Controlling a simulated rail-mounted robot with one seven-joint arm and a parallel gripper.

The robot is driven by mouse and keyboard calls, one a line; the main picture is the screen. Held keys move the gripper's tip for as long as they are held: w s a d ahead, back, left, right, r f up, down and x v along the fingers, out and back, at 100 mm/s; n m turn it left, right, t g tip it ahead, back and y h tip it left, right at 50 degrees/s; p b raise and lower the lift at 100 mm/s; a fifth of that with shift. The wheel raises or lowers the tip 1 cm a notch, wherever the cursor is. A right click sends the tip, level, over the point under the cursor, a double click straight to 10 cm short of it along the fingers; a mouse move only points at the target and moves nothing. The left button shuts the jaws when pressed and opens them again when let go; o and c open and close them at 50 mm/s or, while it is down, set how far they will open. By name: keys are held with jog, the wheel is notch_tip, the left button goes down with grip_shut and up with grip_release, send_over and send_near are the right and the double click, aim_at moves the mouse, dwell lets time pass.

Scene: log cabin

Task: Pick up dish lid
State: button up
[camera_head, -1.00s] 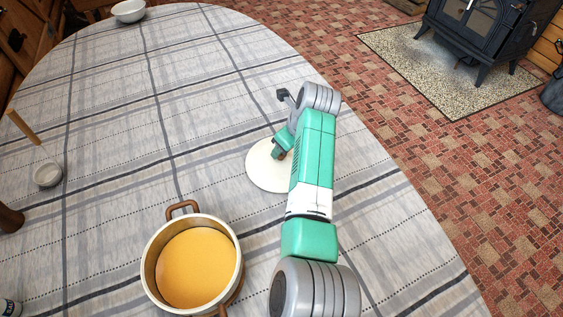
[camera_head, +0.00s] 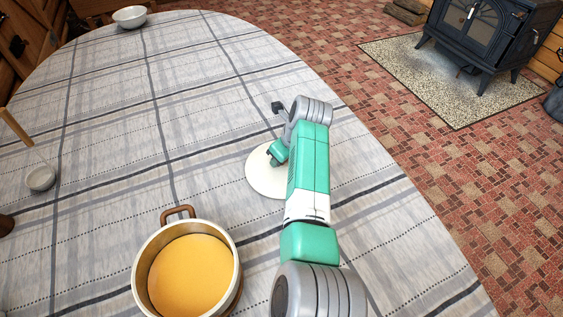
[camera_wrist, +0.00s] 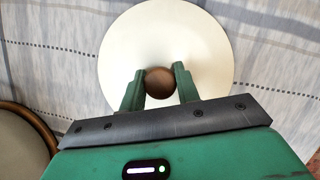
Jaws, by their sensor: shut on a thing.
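The dish lid (camera_head: 262,179) is a round cream-white disc with a brown round knob (camera_wrist: 158,81) at its middle. In the head view it lies at or close to the tablecloth, partly hidden behind my arm. In the wrist view the lid (camera_wrist: 205,45) shows nearly whole. My gripper (camera_wrist: 159,84) is over the lid's centre with its two green fingers shut on the knob, one on each side. It also shows in the head view (camera_head: 273,160). Whether the lid is clear of the cloth cannot be told.
A pot (camera_head: 232,245) of orange-yellow content with brown handles stands at the front, left of my arm. A white bowl (camera_head: 129,17) stands at the far end. The tablecloth (camera_head: 120,130) is clear between them. A black stove (camera_head: 490,35) stands beyond.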

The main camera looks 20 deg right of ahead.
jog(key=shift+r+p, duration=0.4)
jog(key=shift+r, duration=0.15)
notch_tip(320, 180, up, 4)
jog(key=shift+f+p, duration=0.25)
jog(key=shift+p, duration=1)
jog(key=s+a+p, duration=0.2)
jog(key=s+p, duration=0.5)
jog(key=s, duration=0.8)
jog(key=shift+s+a+r, duration=0.25)
jog(key=shift+s+a, duration=0.05)
jog(key=shift+s, duration=0.1)
